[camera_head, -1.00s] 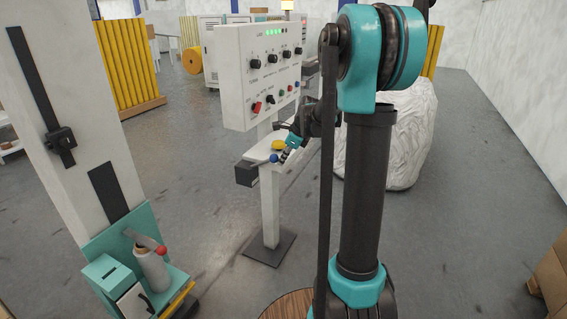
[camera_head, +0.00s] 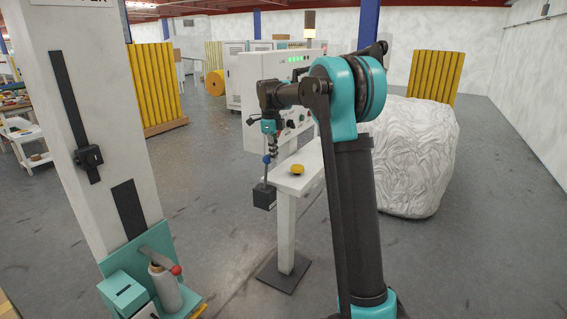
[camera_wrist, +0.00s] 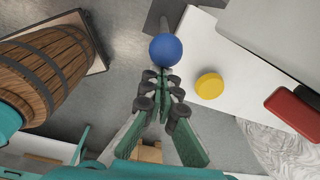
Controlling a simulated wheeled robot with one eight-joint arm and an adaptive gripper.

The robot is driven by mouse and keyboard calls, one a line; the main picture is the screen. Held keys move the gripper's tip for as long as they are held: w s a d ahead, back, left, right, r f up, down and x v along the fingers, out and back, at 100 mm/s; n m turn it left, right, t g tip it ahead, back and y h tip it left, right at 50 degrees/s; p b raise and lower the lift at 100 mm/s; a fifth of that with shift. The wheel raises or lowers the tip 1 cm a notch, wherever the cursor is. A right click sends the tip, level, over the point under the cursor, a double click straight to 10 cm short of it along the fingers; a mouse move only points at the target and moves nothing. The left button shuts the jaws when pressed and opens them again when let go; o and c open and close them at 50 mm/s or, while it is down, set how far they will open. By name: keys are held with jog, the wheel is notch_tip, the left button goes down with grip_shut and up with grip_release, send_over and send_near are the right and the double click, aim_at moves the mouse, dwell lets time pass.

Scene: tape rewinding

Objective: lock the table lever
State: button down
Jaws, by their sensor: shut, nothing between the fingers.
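The table lever is a thin rod topped with a blue ball (camera_head: 266,158), rising nearly upright from a black box (camera_head: 264,196) at the left end of the white table (camera_head: 286,186). In the wrist view the blue ball (camera_wrist: 168,50) sits just beyond my fingertips. My gripper (camera_head: 270,147) is just above the ball, pointing down. In the wrist view my gripper (camera_wrist: 163,76) has its fingers together with nothing between them. Whether the fingertips touch the ball I cannot tell. The rod is mostly hidden behind the ball in the wrist view.
A yellow button (camera_head: 297,168) stands on the table, to the right of the lever. The white control panel (camera_head: 250,80) rises behind my arm. A wooden barrel (camera_wrist: 45,70) shows in the wrist view. A white wrapped bale (camera_head: 415,150) stands at right. Floor left of the table is clear.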

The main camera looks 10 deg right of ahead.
jog(key=shift+w+a+r, duration=0.2)
jog(key=shift+w+a, duration=0.4)
jog(key=shift+a, duration=0.2)
jog(key=shift+w+a+r, duration=0.2)
jog(key=shift+w+a, duration=0.35)
jog(key=shift+a, duration=0.3)
jog(key=shift+r, duration=0.1)
notch_tip(320, 180, up, 12)
jog(key=shift+s+d, duration=0.3)
jog(key=shift+d, duration=0.1)
jog(key=shift+f, duration=0.2)
jog(key=s+d+f+n+t, duration=0.1)
jog(key=s+d+f+n, duration=0.4)
jog(key=s+f, duration=0.5)
jog(key=s+d+f+n+t, duration=0.1)
jog(key=s+d+f+n, duration=0.4)
jog(key=s+f+n, duration=0.5)
jog(key=s+d+f+n+t, duration=0.1)
jog(key=s+d+f+n, duration=0.4)
jog(key=s+f, duration=0.6)
jog(key=s+n, duration=0.2)
jog(key=s, duration=0.7)
jog(key=shift+f+n+t+y, duration=0.25)
jog(key=shift+n+t+y, duration=0.05)
jog(key=shift+n+t, duration=0.1)
